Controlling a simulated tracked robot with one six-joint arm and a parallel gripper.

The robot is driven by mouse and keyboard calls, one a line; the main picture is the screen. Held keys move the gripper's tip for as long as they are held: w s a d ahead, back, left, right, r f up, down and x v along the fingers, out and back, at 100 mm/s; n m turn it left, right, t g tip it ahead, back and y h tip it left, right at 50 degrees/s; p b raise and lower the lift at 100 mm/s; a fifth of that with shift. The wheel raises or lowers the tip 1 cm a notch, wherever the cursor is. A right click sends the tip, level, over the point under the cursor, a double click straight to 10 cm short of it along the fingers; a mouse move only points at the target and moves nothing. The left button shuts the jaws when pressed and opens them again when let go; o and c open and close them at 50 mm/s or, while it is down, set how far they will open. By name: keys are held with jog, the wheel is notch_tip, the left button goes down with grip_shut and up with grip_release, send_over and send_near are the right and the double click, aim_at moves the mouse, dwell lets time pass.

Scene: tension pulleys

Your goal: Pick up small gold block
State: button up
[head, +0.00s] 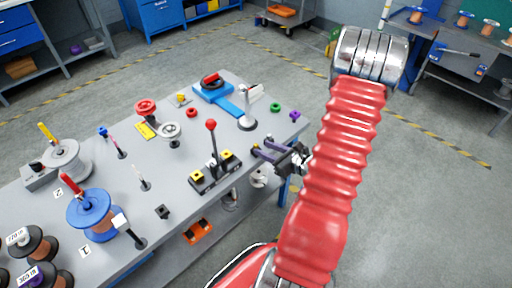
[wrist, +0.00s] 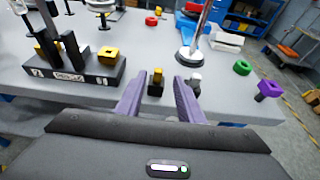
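A small gold block (wrist: 157,76) shows in the wrist view on a small black base (wrist: 155,90) near the table edge. It appears between the purple fingertips of my gripper (wrist: 159,82), which are spread apart. I cannot tell whether the fingers touch it or how far they reach around it. A small silver-white piece (wrist: 195,80) stands just right of the right fingertip. In the head view my gripper (head: 262,147) is at the table's right edge, right of the lever box; the small gold block is not clear there.
The black lever box (head: 215,172) with gold squares and a red-knobbed lever (head: 211,126) stands left of my gripper. A silver post (wrist: 190,52) stands behind the block. Green (wrist: 243,67) and purple (wrist: 268,89) pieces lie to the right. Bare table (wrist: 220,90) lies between.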

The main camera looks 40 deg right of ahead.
aim_at(258, 146)
jog(key=shift+w, duration=0.1)
jog(key=shift+a+x, duration=0.1)
jog(key=shift+x, duration=1.2)
jog(key=shift+a+x, duration=0.15)
jog(key=shift+x, duration=1.1)
jog(key=shift+r, duration=0.1)
jog(key=shift+c, duration=0.6)
grip_shut()
